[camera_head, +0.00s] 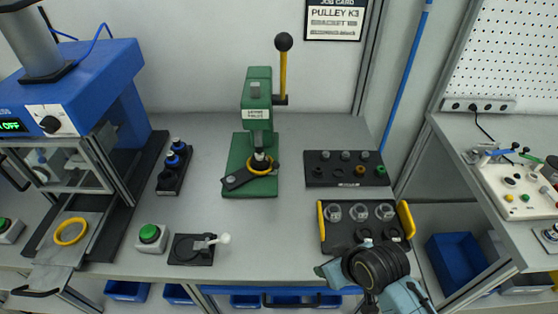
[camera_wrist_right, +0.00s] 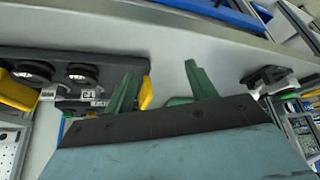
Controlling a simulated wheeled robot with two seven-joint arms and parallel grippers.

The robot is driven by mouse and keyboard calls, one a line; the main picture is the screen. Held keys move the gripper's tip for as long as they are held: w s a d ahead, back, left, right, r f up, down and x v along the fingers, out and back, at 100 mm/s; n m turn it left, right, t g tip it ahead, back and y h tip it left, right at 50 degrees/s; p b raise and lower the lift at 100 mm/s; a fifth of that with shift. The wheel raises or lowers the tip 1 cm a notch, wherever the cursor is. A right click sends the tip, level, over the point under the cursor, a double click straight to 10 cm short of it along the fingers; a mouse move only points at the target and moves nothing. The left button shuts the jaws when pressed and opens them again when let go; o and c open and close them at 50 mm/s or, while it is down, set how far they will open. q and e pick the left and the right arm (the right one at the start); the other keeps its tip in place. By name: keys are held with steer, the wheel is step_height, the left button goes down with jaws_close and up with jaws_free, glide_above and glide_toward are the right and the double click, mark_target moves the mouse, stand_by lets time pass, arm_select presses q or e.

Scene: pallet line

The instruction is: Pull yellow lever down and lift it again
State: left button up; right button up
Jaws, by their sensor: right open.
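The yellow lever (camera_head: 283,75) stands upright on the right side of the green press (camera_head: 257,105), with a black ball knob (camera_head: 284,41) on top. Under the press's ram, a yellow ring (camera_head: 261,165) sits on a dark plate. My right arm is at the lower right in the head view, in front of the tray and well below the lever; its fingertips are not clear there. In the right wrist view my right gripper (camera_wrist_right: 160,85) shows two green fingers apart with nothing between them. The lever is not seen in that view. My left gripper is not in view.
A black tray with yellow handles (camera_head: 406,219) lies right of the press, with a dark peg block (camera_head: 346,176) behind it. A green button (camera_head: 149,233) and a small clamp (camera_head: 192,248) are front left. A blue machine (camera_head: 82,80) stands left. The bench before the press is clear.

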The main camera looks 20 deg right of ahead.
steer(key=w+r+n+t+y, duration=0.15)
steer(key=w+r+t, duration=0.35)
steer(key=w+r, duration=0.9)
steer(key=n+t+y+p, duration=0.1)
steer(key=n+t+y, duration=0.15)
steer(key=t, duration=0.45)
glide_toward(286, 44)
steer(key=w, duration=0.1)
steer(key=shift+m+y, duration=0.3)
steer(key=x, duration=0.4)
steer(key=p+x, duration=0.1)
steer(key=x, duration=0.3)
steer(key=p+x, duration=0.1)
steer(key=x, duration=0.4)
steer(key=shift+w+d+f, duration=0.1)
steer(key=shift+d+f, duration=0.15)
steer(key=shift+d, duration=0.1)
steer(key=shift+c, duration=0.2)
steer(key=shift+f, duration=0.1)
jaws_close()
